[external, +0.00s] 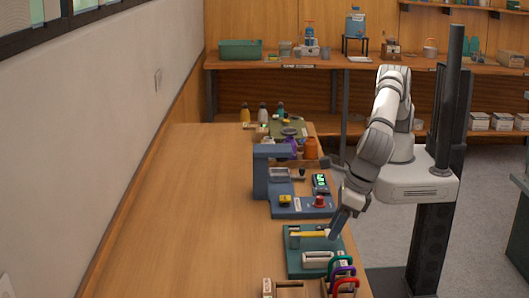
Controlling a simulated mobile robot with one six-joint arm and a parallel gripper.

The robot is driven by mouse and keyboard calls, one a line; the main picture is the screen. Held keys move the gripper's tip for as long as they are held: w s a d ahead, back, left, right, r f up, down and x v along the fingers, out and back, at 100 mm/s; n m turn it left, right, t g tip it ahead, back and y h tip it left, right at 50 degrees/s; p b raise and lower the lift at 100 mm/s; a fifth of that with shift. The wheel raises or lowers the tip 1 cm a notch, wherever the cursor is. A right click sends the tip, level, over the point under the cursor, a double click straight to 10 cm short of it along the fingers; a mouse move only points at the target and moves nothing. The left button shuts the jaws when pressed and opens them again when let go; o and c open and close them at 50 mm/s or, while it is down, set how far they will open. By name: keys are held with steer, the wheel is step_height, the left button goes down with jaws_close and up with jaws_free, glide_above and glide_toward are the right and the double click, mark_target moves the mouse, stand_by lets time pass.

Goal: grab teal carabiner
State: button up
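A teal-green carabiner-like loop (341,257) stands at the near right of the long wooden table, the farthest of three coloured loops in a row. A purple loop (345,268) and a red loop (348,281) stand just in front of it. My gripper (334,231) points down above the right part of a green tray, a little beyond the teal loop and apart from it. The fingers are too small and dark to tell whether they are open or shut. No held thing can be made out.
The green tray (292,268) holds a yellow bar (308,234) and a white block (318,259). Beyond it are a blue board (285,211) with a red knob and a blue upright stand (260,178). The table's left side (190,220) is clear.

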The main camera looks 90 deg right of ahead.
mark_target(338, 259)
steer(key=shift+n, duration=0.9)
steer(key=s+a, duration=0.1)
steer(key=s+a+f, duration=0.1)
steer(key=s+a, duration=0.1)
steer(key=shift+s+a+f, duration=0.15)
steer(key=shift+s+f, duration=0.1)
steer(key=shift+f, duration=0.15)
steer(key=p+x, duration=0.1)
steer(key=x, duration=0.3)
steer(key=p+x, duration=0.1)
steer(key=x, duration=0.3)
steer(key=shift+d+r, duration=0.1)
steer(key=shift+d, duration=0.15)
steer(key=shift+c, duration=0.5)
jaws_close()
